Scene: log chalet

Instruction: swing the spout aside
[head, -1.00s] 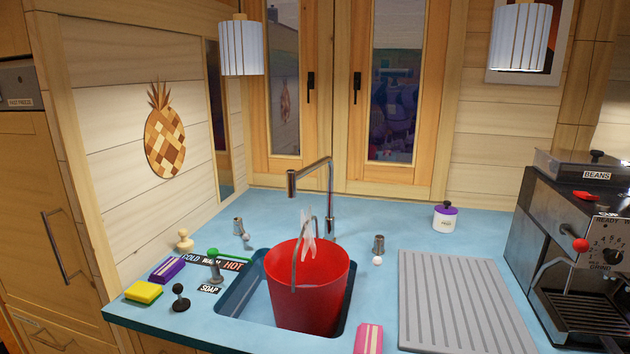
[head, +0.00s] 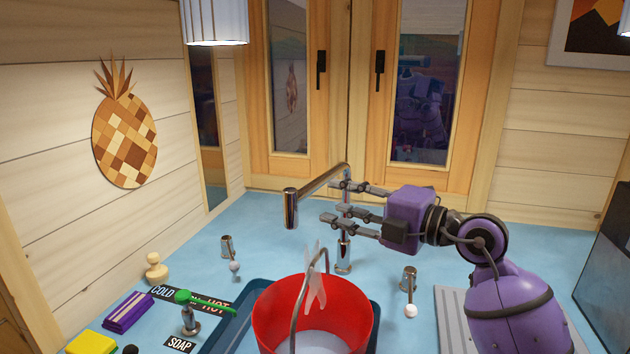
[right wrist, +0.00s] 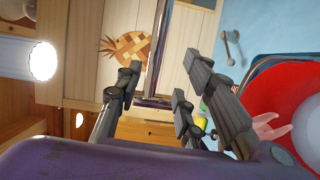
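The chrome spout (head: 320,182) tops a thin upright post behind the sink. It reaches toward the left front and ends in a downturned nozzle (head: 291,208). My right gripper (head: 335,202) comes in from the right with its fingers spread beside the upper post. The fingers overlap the post in the head view; I cannot tell whether they touch it. In the right wrist view the chrome pipe (right wrist: 160,50) shows in the gap between the open fingers (right wrist: 160,82). My left gripper is out of view.
A red bucket (head: 270,315) with a raised handle stands in the sink, just in front of the post; a pale hand-shaped thing (head: 314,280) is at its rim. Chrome levers (head: 227,246) (head: 409,282) flank the spout. Windows are close behind.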

